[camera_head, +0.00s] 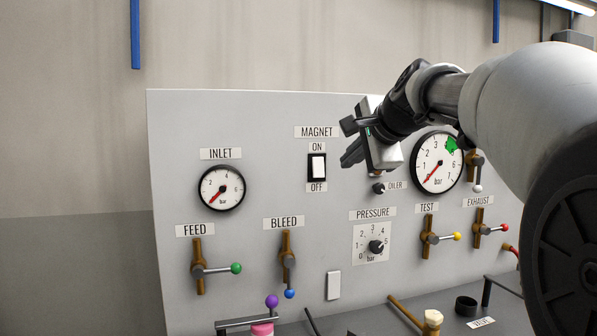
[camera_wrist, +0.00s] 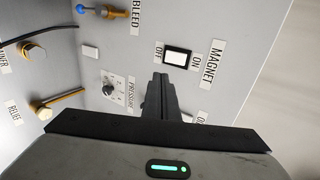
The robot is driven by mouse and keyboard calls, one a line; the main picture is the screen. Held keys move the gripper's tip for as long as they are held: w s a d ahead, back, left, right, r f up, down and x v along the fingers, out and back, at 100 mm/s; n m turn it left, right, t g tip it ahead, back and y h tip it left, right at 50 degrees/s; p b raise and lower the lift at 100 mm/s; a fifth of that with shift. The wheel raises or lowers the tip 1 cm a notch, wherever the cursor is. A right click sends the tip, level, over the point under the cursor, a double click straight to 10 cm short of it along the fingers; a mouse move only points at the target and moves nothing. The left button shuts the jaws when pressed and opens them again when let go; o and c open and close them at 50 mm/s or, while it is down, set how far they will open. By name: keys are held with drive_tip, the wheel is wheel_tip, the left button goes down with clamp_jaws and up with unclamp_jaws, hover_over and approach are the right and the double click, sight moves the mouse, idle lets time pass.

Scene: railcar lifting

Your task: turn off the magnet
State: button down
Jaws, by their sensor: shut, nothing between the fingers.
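The magnet switch (camera_head: 317,167) is a white rocker in a black frame on the upright grey panel. ON is marked above it and OFF below it; which end is pressed in I cannot tell. It also shows in the wrist view (camera_wrist: 177,58), turned on its side. My gripper (camera_head: 347,159) is in front of the panel, just right of the switch in the head view, and apart from it as far as I can see. Its fingers (camera_wrist: 160,82) are shut together and empty in the wrist view, pointing toward the panel beside the switch.
Around the switch are the inlet gauge (camera_head: 221,188), a larger gauge (camera_head: 437,163) partly behind my arm, the oiler knob (camera_head: 378,188) and the pressure dial (camera_head: 376,247). Feed (camera_head: 198,268) and bleed (camera_head: 288,262) levers stick out lower left. Test (camera_head: 430,238) and exhaust (camera_head: 480,229) levers stick out at right.

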sight(322, 176)
drive_tip(key=x, duration=0.9)
drive_tip(key=r+p+x, duration=0.1)
drive_tip(key=x, duration=0.3)
drive_tip(key=shift+w+a+f, duration=0.1)
drive_tip(key=shift+w+f, duration=0.1)
drive_tip(key=shift+w, duration=0.3)
drive_tip(key=shift+w+f+b, duration=0.15)
drive_tip(key=shift+f+b, duration=0.4)
drive_tip(key=shift+b, duration=0.7)
drive_tip(key=shift+w+a+r+t+b, duration=0.1)
drive_tip(key=shift+w+t+b, duration=0.05)
drive_tip(key=shift+t+b, duration=0.4)
drive_tip(key=shift+r+p, duration=0.35)
drive_tip(key=shift+p, duration=0.1)
drive_tip(key=shift+r, duration=0.1)
